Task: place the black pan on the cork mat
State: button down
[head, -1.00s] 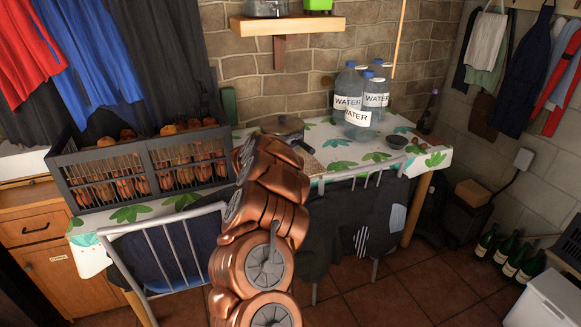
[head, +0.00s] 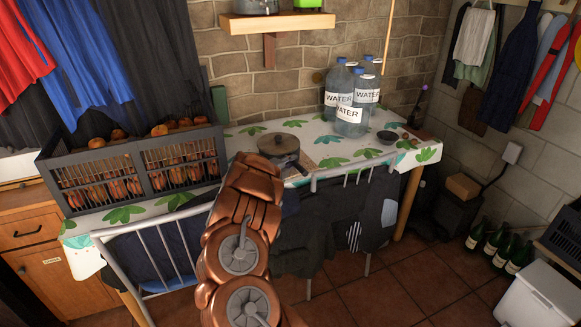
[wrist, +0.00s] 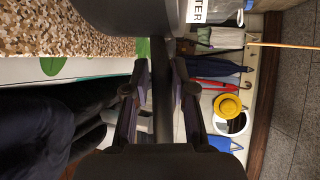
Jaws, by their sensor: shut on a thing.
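The black pan (head: 292,158), with a brownish round top, is at the back middle of the table in the head view, beyond the end of my copper arm. Its dark underside (wrist: 125,14) fills the top middle of the wrist view. My gripper (wrist: 160,88) is shut on the pan's dark handle, which runs between the fingers. In the head view my arm hides the fingers. The speckled cork mat (wrist: 60,28) is at upper left in the wrist view, and a strip of it (head: 306,164) shows beside the pan. I cannot tell whether pan and mat touch.
A dark crate of onions (head: 146,169) stands on the table's left. Several water bottles (head: 352,115) stand behind and right of the pan. A small dark bowl (head: 387,137) is further right. Metal chairs (head: 165,255) line the front edge. Leaf-patterned cloth is clear between mat and bowl.

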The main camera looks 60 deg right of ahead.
jog(key=shift+f, duration=1.1)
jog(key=c, duration=1.2)
grip_release()
jog(key=shift+c, duration=0.2)
jog(key=shift+v, duration=0.85)
jog(key=b+v, duration=0.2)
jog(key=v, duration=0.7)
jog(key=shift+a+b, duration=0.15)
jog(key=shift+b, duration=0.2)
jog(key=shift+a, duration=0.5)
